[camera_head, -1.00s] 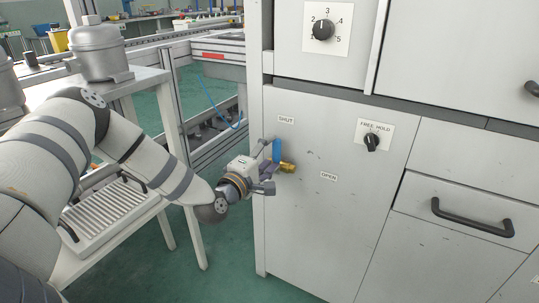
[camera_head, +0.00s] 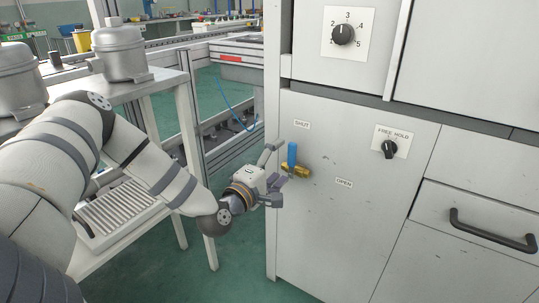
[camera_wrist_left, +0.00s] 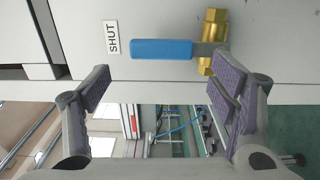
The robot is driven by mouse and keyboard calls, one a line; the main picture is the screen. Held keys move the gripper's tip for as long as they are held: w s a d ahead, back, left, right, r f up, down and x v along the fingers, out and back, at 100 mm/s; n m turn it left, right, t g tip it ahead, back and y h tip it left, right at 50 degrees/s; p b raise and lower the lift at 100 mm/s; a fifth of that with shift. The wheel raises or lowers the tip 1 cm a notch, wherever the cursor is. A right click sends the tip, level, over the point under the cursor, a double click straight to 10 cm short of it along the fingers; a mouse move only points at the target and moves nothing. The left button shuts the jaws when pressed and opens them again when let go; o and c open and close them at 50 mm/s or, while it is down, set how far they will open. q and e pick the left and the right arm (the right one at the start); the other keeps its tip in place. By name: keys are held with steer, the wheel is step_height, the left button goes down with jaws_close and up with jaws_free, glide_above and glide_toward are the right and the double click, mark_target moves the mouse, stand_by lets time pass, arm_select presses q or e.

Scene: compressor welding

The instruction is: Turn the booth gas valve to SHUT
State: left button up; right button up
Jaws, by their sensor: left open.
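The gas valve is on the cabinet's front panel, with a brass body (camera_head: 297,170) and a blue lever handle (camera_head: 292,155). In the head view the handle points up from the brass body. In the left wrist view the blue handle (camera_wrist_left: 162,49) points from the brass body (camera_wrist_left: 211,40) toward the SHUT label (camera_wrist_left: 112,38). The SHUT label (camera_head: 302,124) is above the valve, and the OPEN label (camera_head: 344,183) is to its right. My left gripper (camera_head: 276,174) is open and empty beside the valve, with its fingers apart from the handle. My right gripper is not in view.
The cabinet front (camera_head: 335,235) also carries a FREE/HOLD knob (camera_head: 389,149), a numbered dial (camera_head: 343,35) and a black drawer handle (camera_head: 492,231). A white table (camera_head: 160,82) with compressors (camera_head: 122,52) stands at the left, behind my left arm.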

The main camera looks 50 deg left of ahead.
arm_select(q)
steer(key=v, duration=0.8)
steer(key=shift+s, duration=0.25)
steer(key=s+d+f+m+g+h+p, duration=0.35)
steer(key=s+d+f+m+g, duration=0.2)
steer(key=d, duration=0.35)
steer(key=s+d+f+m+g+h+p, duration=0.3)
steer(key=s+d+f+m+g+h, duration=0.25)
steer(key=d, duration=0.45)
steer(key=s+m+g+y+p, duration=0.4)
steer(key=s+m+g, duration=0.5)
steer(key=s, duration=1.8)
steer(key=shift+m+y+p, duration=0.3)
steer(key=shift+p, duration=0.4)
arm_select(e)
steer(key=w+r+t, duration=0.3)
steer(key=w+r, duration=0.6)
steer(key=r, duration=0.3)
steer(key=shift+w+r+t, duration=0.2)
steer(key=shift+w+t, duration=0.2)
